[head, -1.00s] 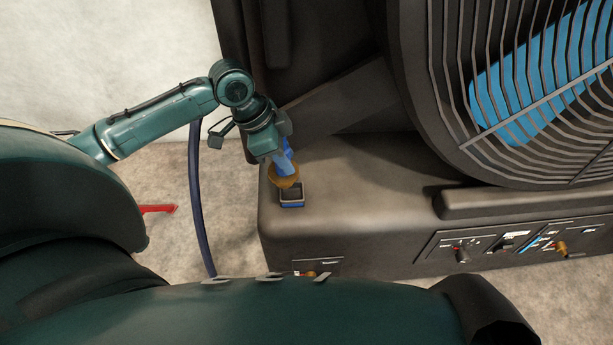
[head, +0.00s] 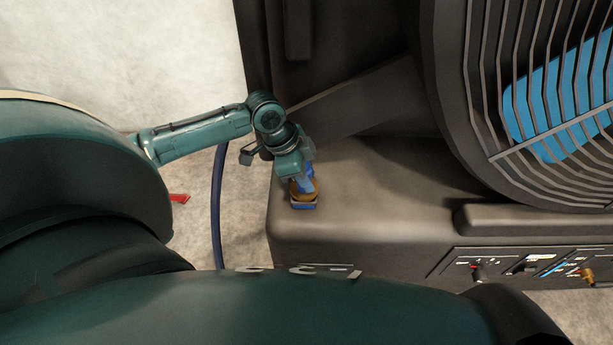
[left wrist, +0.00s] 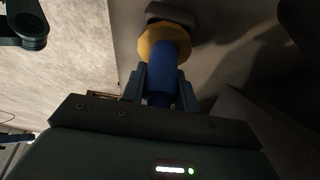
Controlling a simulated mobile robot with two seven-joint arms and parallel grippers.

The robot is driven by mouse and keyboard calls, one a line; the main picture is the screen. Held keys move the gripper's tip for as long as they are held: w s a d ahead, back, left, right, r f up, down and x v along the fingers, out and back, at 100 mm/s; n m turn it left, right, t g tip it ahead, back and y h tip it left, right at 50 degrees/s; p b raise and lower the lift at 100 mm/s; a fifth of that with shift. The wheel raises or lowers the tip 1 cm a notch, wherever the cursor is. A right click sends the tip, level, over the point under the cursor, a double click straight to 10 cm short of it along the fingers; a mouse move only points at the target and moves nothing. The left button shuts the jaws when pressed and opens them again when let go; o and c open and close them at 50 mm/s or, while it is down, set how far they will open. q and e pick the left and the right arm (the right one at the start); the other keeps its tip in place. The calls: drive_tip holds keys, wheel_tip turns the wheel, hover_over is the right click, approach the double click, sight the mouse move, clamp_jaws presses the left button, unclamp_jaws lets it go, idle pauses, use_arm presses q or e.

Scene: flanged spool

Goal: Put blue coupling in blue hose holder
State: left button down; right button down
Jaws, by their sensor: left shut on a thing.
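My left gripper (head: 297,174) is shut on the blue coupling (head: 307,184), which has a blue body and a brass-coloured collar. The collar is at the small blue-rimmed holder (head: 305,205) on the corner of the dark machine base. In the left wrist view the blue coupling (left wrist: 160,72) sits between the fingers (left wrist: 160,88), its brass collar against or just over the dark holder (left wrist: 170,13). I cannot tell whether it is seated inside, as the collar hides the opening. My right gripper does not show.
The machine base (head: 370,195) has a large round grille (head: 540,110) with blue behind it at right. A control panel (head: 520,266) with a brass fitting is on its front. A dark hose (head: 217,205) hangs left of the base. A red object (head: 180,198) lies on the floor.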

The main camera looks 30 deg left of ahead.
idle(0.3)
use_arm(q)
drive_tip(key=c, duration=1.1)
unclamp_jaws()
drive_tip(key=shift+f, duration=0.15)
drive_tip(key=shift+o, duration=0.2)
drive_tip(key=p+v, duration=0.3)
drive_tip(key=v, duration=0.8)
drive_tip(key=s+d+f+n+t+h, duration=0.2)
drive_tip(key=s+d+f+t, duration=0.1)
drive_tip(key=d, duration=0.5)
drive_tip(key=s+d+f+n+t+h, duration=0.1)
drive_tip(key=s+d+f+t+h, duration=0.1)
drive_tip(key=d, duration=0.5)
drive_tip(key=s+r+n+t+y, duration=0.3)
drive_tip(key=s+r+n+t, duration=0.2)
drive_tip(key=s+n+t, duration=0.1)
drive_tip(key=shift+s+r+n+t, duration=0.15)
drive_tip(key=shift+r+n+t, duration=0.15)
drive_tip(key=shift+t, duration=0.2)
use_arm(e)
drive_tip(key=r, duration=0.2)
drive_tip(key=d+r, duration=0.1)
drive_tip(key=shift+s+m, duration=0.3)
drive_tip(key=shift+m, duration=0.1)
